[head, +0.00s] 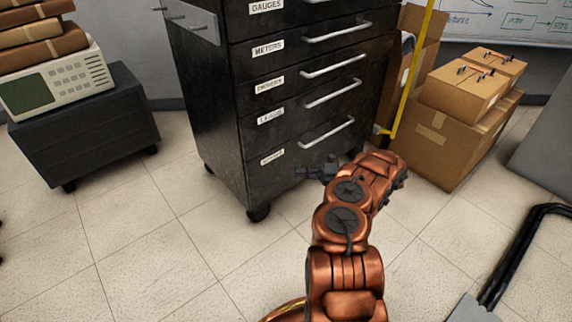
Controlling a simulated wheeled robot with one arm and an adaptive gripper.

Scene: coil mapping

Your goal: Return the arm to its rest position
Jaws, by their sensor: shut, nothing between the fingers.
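My copper-coloured arm rises from the bottom of the head view and bends up and to the right, then back left at its end. My gripper (315,171) is small and dark at the arm's end, shut and empty. It points left in front of the lower drawers of the black drawer cabinet (222,130). I cannot tell whether it touches the cabinet.
The cabinet has labelled drawers with metal handles and stands on casters. Cardboard boxes (440,140) are stacked on the right, beside a yellow strip (411,70). A low dark cart (85,130) carries an instrument (70,82) on the left. Tiled floor (150,240) is clear at lower left.

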